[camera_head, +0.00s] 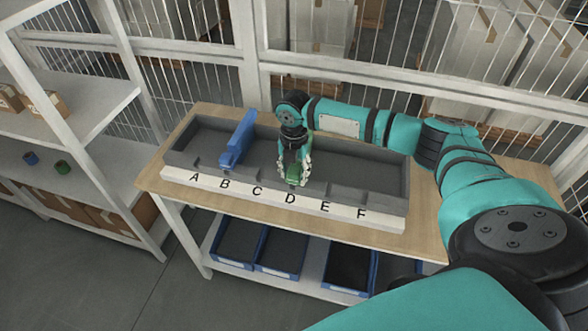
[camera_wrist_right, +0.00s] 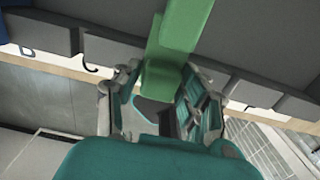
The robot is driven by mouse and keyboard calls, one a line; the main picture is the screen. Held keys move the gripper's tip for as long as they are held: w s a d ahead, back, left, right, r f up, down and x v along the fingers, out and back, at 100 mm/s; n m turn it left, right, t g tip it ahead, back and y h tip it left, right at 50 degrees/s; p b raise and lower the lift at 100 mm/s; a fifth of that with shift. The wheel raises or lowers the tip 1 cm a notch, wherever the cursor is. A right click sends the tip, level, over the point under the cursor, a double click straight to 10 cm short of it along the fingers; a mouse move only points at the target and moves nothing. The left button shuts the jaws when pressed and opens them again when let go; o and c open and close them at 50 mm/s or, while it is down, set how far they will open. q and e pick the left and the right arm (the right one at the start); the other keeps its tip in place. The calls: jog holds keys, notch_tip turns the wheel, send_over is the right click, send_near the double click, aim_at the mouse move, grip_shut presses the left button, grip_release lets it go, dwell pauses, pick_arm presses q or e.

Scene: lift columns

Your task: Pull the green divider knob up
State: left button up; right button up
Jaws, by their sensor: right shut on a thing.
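The green divider (camera_head: 309,138) stands in the grey tray (camera_head: 350,172), behind the front strip near letter D. It is mostly hidden by my right gripper (camera_head: 293,177) in the head view. In the right wrist view the divider (camera_wrist_right: 186,22) runs up to the top edge, with its green knob (camera_wrist_right: 160,78) between the fingers. My right gripper (camera_wrist_right: 160,92) is shut on the knob, one finger on each side. I cannot tell whether the divider is seated or raised. My left gripper is out of view.
A blue divider (camera_head: 237,138) stands in the tray to the left, near A and B. The tray lies on a wooden table (camera_head: 165,180) with a white front strip lettered A to F. Blue bins (camera_head: 280,251) sit below. A shelf stands left, a mesh fence behind.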

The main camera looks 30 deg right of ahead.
jog(key=shift+r, duration=0.2)
jog(key=shift+w+r+p, duration=0.15)
jog(key=shift+r+p, duration=0.3)
jog(key=shift+p, duration=0.15)
jog(key=shift+r, duration=0.15)
jog(key=shift+c, duration=0.7)
jog(key=shift+r+p, duration=0.3)
jog(key=shift+p, duration=0.1)
jog(key=shift+r, duration=0.15)
jog(key=o, duration=0.9)
jog(key=shift+s, duration=0.2)
